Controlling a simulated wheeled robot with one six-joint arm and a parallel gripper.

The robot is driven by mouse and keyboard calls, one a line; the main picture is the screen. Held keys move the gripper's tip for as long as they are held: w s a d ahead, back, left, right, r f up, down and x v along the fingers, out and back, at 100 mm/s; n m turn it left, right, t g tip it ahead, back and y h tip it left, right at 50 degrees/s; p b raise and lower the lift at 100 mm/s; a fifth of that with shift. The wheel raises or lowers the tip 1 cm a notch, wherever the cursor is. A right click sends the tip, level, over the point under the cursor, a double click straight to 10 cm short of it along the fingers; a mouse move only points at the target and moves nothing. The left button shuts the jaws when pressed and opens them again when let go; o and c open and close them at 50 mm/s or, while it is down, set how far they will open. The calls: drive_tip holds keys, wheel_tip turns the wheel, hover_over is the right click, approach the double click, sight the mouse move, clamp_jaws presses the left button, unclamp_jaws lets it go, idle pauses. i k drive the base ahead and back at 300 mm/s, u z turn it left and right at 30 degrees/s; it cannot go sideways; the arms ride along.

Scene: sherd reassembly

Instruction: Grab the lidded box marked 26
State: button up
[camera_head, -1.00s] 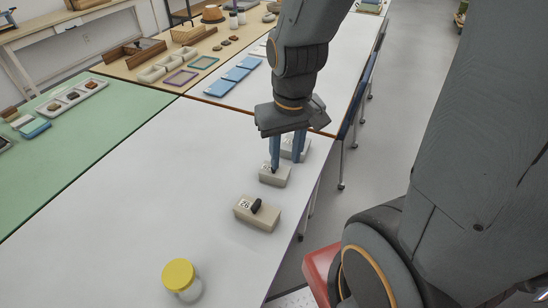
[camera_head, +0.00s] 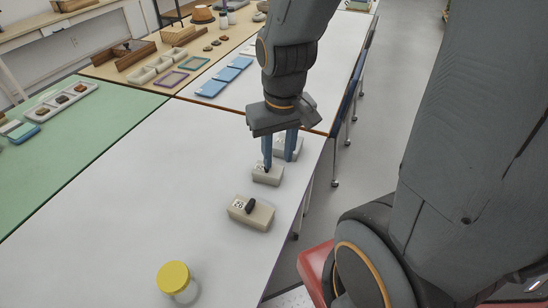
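Three beige lidded boxes stand in a row near the right edge of the white table. The rear box (camera_head: 293,154) is partly behind my gripper. My gripper (camera_head: 279,158) points down over the middle and rear boxes with its two blue fingers apart. The left finger's tip is by the middle box's knob; I cannot tell whether it touches. Nothing shows held.
A yellow-lidded jar (camera_head: 175,281) stands near the front of the white table (camera_head: 130,210). Blue trays (camera_head: 225,76) lie farther back. A green mat (camera_head: 70,150) is at left. The white table's left and middle are clear.

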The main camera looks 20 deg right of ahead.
sight(273, 176)
drive_tip(key=u, duration=2.2)
drive_tip(key=k, duration=1.25)
drive_tip(key=z, duration=1.8)
